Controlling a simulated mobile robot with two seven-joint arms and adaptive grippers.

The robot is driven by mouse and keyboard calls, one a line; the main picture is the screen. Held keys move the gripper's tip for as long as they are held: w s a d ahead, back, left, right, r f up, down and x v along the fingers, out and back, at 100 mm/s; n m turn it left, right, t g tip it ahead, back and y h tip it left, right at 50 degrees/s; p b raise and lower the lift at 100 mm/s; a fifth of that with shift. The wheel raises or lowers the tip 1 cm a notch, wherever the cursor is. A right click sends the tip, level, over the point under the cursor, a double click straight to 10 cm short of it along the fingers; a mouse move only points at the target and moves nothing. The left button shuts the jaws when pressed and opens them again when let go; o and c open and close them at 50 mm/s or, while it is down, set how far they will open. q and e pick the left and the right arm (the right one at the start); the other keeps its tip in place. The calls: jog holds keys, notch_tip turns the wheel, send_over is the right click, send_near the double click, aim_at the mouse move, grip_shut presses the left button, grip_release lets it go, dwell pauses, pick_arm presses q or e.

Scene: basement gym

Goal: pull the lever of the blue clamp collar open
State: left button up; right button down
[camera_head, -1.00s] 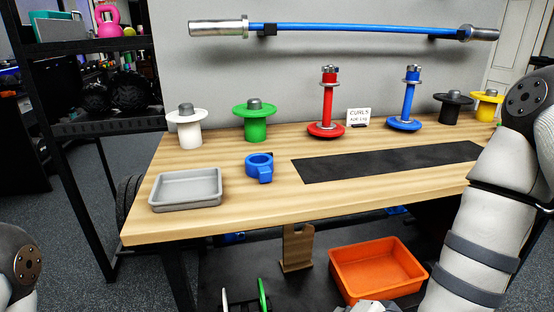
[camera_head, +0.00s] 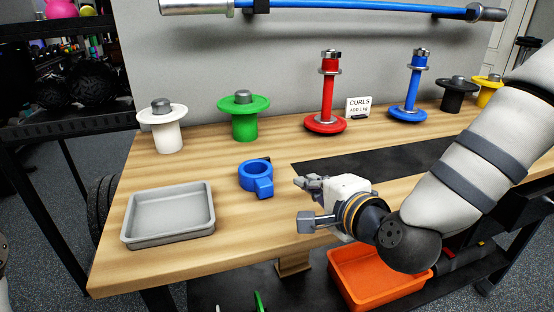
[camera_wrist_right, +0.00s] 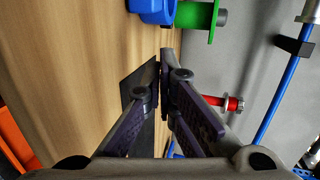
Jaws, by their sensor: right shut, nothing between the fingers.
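The blue clamp collar (camera_head: 250,175) lies on the wooden table, left of the black mat. Its lever (camera_head: 264,188) is a stubby blue block on the near side, lying against the ring as far as I can see. In the right wrist view the collar (camera_wrist_right: 152,8) is cut off at the top edge, beyond the fingertips. My right gripper (camera_head: 302,183) is just right of the collar, apart from it and a little above the table. Its fingers (camera_wrist_right: 165,78) are closed together and empty. My left gripper is out of view.
A grey tray (camera_head: 128,229) stands left of the collar. White (camera_head: 166,138) and green (camera_head: 244,127) flanged pieces stand behind, with red (camera_head: 328,90) and blue (camera_head: 412,85) posts farther right. An orange bin (camera_head: 345,283) sits below the table. Table around the collar is clear.

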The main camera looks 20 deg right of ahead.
aim_at(282, 177)
jog(key=shift+s, duration=0.1)
jog(key=shift+w+f, duration=0.1)
jog(key=shift+w, duration=0.1)
jog(key=b+x, duration=0.2)
jog(key=x, duration=0.8)
jog(key=shift+f, duration=0.25)
jog(key=w, duration=0.2)
jog(key=shift+w+a+r, duration=0.2)
jog(key=shift+w, duration=0.1)
jog(key=shift+w+a+r, duration=0.1)
jog(key=shift+w+r, duration=0.05)
jog(key=shift+w, duration=0.4)
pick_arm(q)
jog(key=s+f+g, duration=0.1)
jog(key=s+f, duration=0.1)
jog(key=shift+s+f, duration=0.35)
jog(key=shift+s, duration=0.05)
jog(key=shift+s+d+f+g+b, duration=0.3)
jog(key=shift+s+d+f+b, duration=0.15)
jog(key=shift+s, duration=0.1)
pick_arm(e)
jog(key=shift+w+d+n+y, duration=0.25)
jog(key=shift+w+n+y, duration=0.25)
jog(key=shift+n+y, duration=0.5)
